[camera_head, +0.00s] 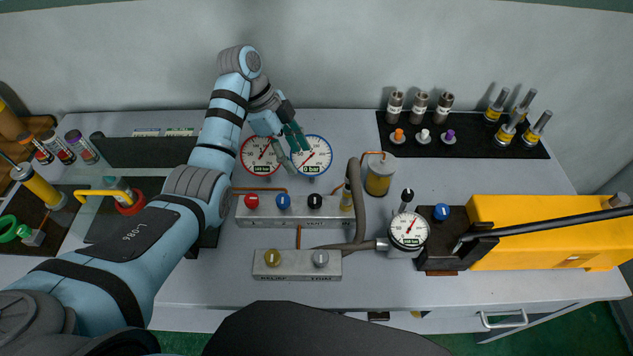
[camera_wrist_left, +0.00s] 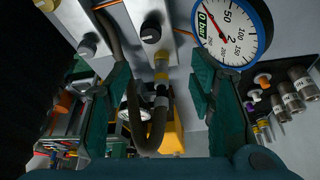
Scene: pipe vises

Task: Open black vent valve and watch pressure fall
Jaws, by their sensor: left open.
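The black vent valve knob (camera_head: 315,201) is at the right end of the upper grey block, beside the blue knob (camera_head: 284,201) and red knob (camera_head: 252,201). The black knob also shows in the left wrist view (camera_wrist_left: 150,33). My left gripper (camera_head: 291,146) is open and empty, raised behind the block and in front of the gauges. In the left wrist view its fingers (camera_wrist_left: 162,88) are apart, with the knob beyond them. The red-rimmed gauge (camera_head: 260,155) is partly covered by my gripper. The blue-rimmed gauge (camera_head: 318,160) is labelled 0 bar. My right gripper is not in view.
A lower block (camera_head: 297,265) carries a gold and a silver knob. A thick grey hose (camera_head: 357,200) curves right of the upper block, near a yellow-banded cylinder (camera_head: 379,178). A white pressure gauge (camera_head: 409,230) and a yellow pump (camera_head: 535,232) stand at right.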

